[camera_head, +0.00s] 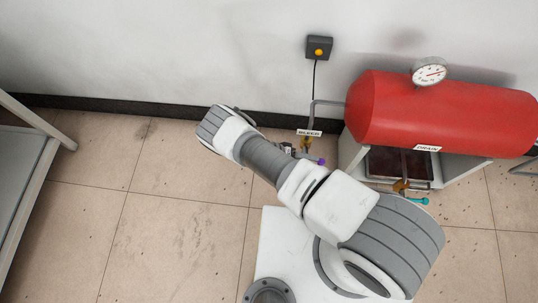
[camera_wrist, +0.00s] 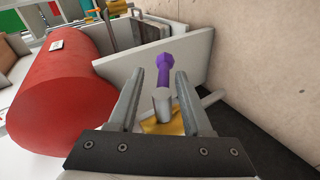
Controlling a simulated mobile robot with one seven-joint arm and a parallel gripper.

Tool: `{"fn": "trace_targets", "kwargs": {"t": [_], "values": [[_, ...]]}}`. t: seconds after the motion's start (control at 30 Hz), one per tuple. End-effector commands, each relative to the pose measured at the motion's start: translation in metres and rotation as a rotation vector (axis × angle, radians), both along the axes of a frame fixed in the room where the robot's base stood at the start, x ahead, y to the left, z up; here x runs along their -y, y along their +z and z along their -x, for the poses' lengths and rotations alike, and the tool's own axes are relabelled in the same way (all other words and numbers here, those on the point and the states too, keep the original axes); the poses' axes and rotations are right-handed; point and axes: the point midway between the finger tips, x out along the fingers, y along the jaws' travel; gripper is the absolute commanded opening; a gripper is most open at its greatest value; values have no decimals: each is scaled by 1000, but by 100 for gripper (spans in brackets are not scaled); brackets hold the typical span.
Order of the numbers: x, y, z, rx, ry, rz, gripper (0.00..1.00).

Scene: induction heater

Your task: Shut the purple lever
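The purple lever (camera_wrist: 165,66) shows in the wrist view, extending away from a grey stem (camera_wrist: 162,102) above a brass valve body (camera_wrist: 160,127). In the head view the purple lever's tip (camera_head: 321,162) pokes out just below the BLEED label (camera_head: 309,133); the arm partly crowds it. My gripper (camera_wrist: 160,75) is open, with one finger on each side of the stem and the near part of the lever. Gaps show between the fingers and the lever, so nothing looks gripped. In the head view my gripper is mostly hidden behind my wrist.
A red tank (camera_head: 450,112) with a pressure gauge (camera_head: 429,72) stands right of the valve on a white stand. A teal lever (camera_head: 418,201) sits below the DRAIN label. A wall box with an orange button (camera_head: 319,48) is above. Floor to the left is clear.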

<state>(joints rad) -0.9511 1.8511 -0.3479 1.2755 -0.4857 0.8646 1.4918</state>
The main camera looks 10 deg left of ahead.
Motion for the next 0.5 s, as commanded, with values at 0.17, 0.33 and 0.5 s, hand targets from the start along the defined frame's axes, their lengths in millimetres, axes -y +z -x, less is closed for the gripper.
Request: {"fn": "trace_targets", "kwargs": {"t": [0.17, 0.33, 0.5], "values": [[-14, -3, -1, 1, 1, -3, 50], [-26, -4, 0, 0, 2, -4, 50], [-39, -5, 0, -1, 3, -7, 50]]}}
